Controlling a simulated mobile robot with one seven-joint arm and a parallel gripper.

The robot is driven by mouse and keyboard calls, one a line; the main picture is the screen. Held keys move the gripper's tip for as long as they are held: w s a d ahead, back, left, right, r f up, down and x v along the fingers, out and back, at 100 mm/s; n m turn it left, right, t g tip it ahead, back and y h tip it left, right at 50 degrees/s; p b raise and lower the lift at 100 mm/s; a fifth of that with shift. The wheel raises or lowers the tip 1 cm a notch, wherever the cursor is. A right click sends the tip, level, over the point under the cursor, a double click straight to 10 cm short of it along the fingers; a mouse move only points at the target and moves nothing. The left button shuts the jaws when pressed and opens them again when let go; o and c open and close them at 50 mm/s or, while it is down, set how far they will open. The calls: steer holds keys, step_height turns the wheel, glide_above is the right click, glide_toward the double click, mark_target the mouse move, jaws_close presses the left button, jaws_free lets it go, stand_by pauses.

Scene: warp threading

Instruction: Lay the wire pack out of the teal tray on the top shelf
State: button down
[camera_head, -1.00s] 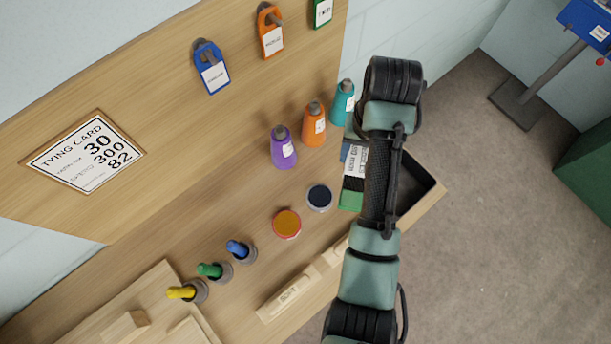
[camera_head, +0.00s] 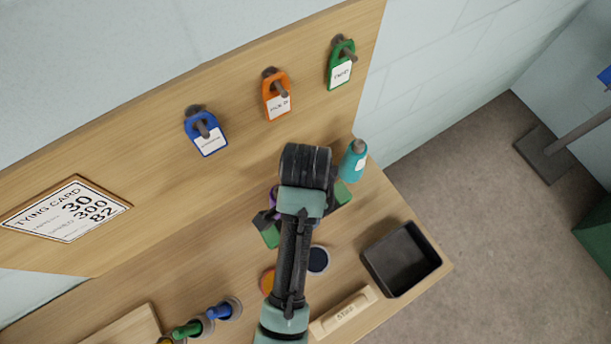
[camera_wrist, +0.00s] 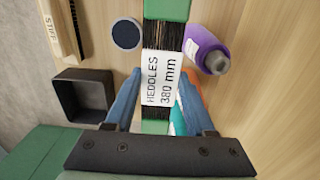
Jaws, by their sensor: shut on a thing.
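The wire pack (camera_wrist: 160,80), labelled "HEDDLES 380 mm", has green ends, dark wires and a white label. In the wrist view my gripper (camera_wrist: 158,92) has its blue fingers on either side of the pack, shut on it across the label. In the head view the pack's green ends (camera_head: 270,236) show on both sides of my wrist, which hides its middle. The pack appears to be held above the bench, in front of the bottles. No teal tray or top shelf can be made out in either view.
An empty dark tray (camera_head: 400,258) sits at the bench's right end. A teal bottle (camera_head: 352,160) stands close to the pack, and a purple bottle (camera_wrist: 207,48) is beside it. Tags hang on the backboard above.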

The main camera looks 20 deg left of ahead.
step_height(320, 180, down, 15)
steer(key=shift+r+b, duration=0.1)
steer(key=shift+b, duration=0.2)
steer(key=c, duration=0.5)
jaws_free()
steer(key=shift+f, duration=0.2)
